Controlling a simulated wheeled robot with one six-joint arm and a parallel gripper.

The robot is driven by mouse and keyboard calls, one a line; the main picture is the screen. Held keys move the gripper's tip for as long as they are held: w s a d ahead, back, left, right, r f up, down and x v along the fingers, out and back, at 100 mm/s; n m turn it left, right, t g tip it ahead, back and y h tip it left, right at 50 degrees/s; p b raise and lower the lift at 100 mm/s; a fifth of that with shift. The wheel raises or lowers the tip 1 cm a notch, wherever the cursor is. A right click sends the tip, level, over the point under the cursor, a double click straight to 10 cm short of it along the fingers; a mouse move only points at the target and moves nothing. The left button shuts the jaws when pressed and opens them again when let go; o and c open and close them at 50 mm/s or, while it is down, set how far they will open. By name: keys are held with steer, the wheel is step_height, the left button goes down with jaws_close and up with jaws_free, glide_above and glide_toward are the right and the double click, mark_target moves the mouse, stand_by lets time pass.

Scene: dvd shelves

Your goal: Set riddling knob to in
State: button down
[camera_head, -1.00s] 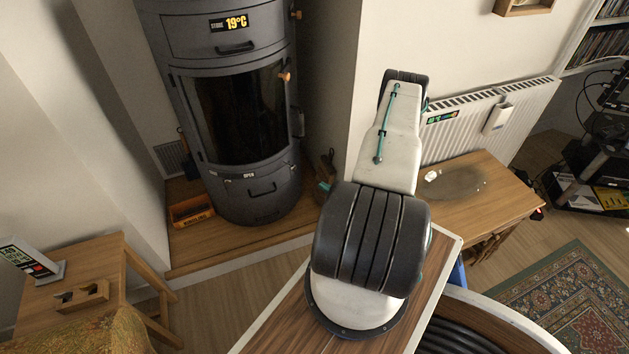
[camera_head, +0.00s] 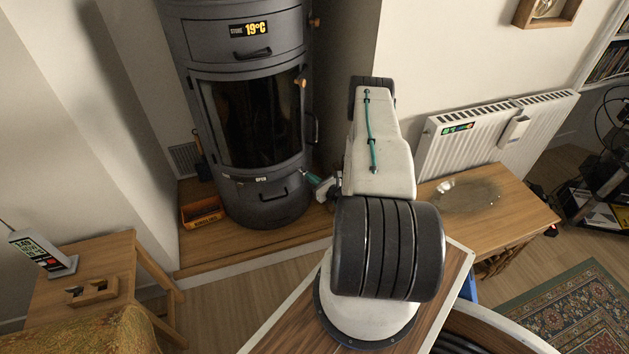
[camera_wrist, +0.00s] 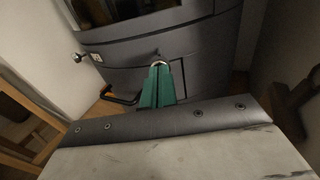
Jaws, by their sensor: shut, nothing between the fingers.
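The dark grey stove (camera_head: 262,205) stands in the alcove, with a glass door above a lower drawer. No part of it is clearly labelled as the riddling knob. In the wrist view a small round metal piece (camera_wrist: 159,62) shows right at my fingertips; whether they touch it is unclear. Another small knob (camera_wrist: 77,57) sits farther left, beside a pale label. Wooden knobs (camera_head: 302,82) stick out at the stove's right side. My gripper (camera_head: 308,176) has teal fingers, shut and empty, at the lower right of the stove front. It also shows in the wrist view (camera_wrist: 160,70).
A black drawer handle (camera_wrist: 122,97) lies left of my fingers. The alcove wall (camera_head: 345,60) is close on the right. An orange box (camera_head: 202,212) sits left of the stove. A wooden table (camera_head: 500,190) stands by the radiator (camera_head: 470,140).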

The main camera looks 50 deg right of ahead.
mark_target(306, 172)
steer(key=w, duration=0.3)
steer(key=shift+w+d, duration=0.1)
steer(key=shift+w, duration=0.1)
steer(key=shift+w+d+r, duration=0.1)
steer(key=shift+w+r, duration=0.05)
steer(key=shift+w, duration=0.1)
steer(key=shift+s, duration=0.15)
steer(key=s+a, duration=0.1)
steer(key=s, duration=1.3)
steer(key=shift+s+a+r, duration=0.15)
steer(key=shift+a+r, duration=0.15)
